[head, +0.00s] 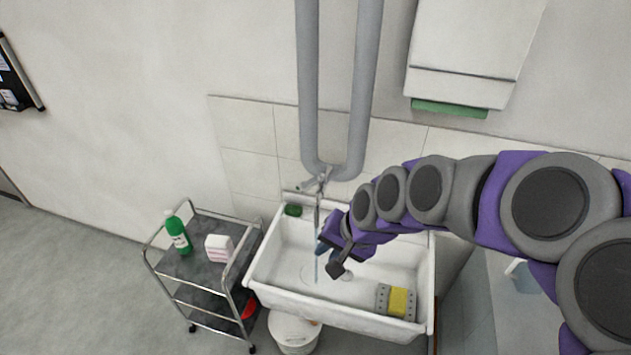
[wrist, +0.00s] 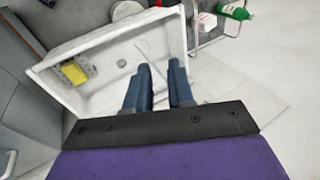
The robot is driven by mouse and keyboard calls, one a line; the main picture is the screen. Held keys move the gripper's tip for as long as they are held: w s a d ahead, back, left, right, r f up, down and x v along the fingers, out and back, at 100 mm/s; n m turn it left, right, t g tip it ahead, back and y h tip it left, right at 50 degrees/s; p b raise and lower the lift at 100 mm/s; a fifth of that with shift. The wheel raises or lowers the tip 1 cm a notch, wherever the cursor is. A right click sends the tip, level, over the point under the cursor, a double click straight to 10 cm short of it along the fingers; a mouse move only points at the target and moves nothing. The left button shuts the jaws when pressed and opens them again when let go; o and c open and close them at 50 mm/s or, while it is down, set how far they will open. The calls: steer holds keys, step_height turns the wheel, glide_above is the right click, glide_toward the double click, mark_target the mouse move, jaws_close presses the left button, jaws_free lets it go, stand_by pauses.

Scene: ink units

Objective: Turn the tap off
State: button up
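The tap (head: 318,184) is mounted on the wall below two grey pipes, above the white sink (head: 262,271). A thin stream of water (head: 317,245) runs down from it into the basin. My gripper (head: 326,248) is over the basin, close to the stream and below the tap. In the wrist view its two blue fingers (wrist: 158,82) stand apart with a gap between them, and nothing shows between them. The wrist view looks down on the sink (wrist: 100,45); the tap itself cannot be made out there.
A green item (head: 293,210) sits on the back rim. A metal cart (head: 196,268) with a green bottle (head: 178,233) stands left. A white bucket (head: 293,333) is below. A towel dispenser (head: 470,45) hangs above right.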

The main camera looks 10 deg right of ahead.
steer(key=w+d+m, duration=0.1)
steer(key=w, duration=0.1)
steer(key=w+r+m+t, duration=0.1)
steer(key=w, duration=0.1)
steer(key=w+d+m+t+p, duration=0.1)
steer(key=w, duration=0.2)
steer(key=shift+d+r+y, duration=0.2)
steer(key=shift+d+y, duration=0.1)
steer(key=shift+c, duration=1.4)
steer(key=w+d+m+t, duration=0.1)
steer(key=w, duration=0.1)
steer(key=w+d+m, duration=0.1)
steer(key=d, duration=0.1)
steer(key=w+d+r+m+t+p, duration=0.1)
steer(key=w, duration=0.1)
steer(key=shift+w+d+m+t, duration=0.3)
steer(key=shift+m, duration=0.1)
jaws_close()
steer(key=shift+a, duration=0.1)
steer(key=b, duration=0.1)
glide_toward(311, 183)
steer(key=shift+w+a+f, duration=1.35)
steer(key=shift+w+f, duration=0.05)
steer(key=shift+f, duration=1.5)
